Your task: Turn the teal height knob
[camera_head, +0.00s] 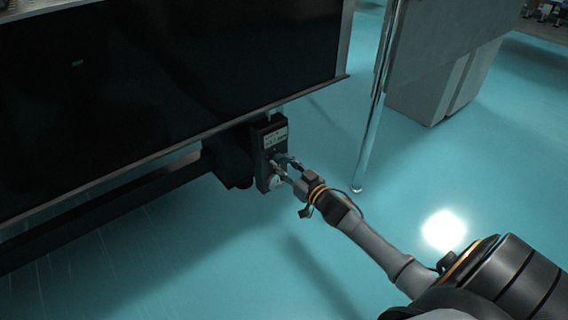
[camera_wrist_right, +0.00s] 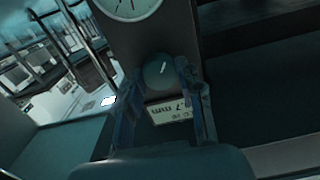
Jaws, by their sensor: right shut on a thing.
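The teal height knob (camera_wrist_right: 158,70) is round and dark teal, with a short white mark on its face. It sits on a dark control box (camera_head: 261,150) below the table's edge. My right gripper (camera_wrist_right: 160,82) is shut on the knob, one finger on each side of it. In the head view my right gripper (camera_head: 285,166) reaches the box from the lower right, and its fingers partly hide the knob (camera_head: 279,158). My left gripper is in neither view.
The dark table side (camera_head: 150,80) overhangs at left. A thin metal post (camera_head: 372,130) stands to the right. Open teal floor (camera_head: 230,260) lies below.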

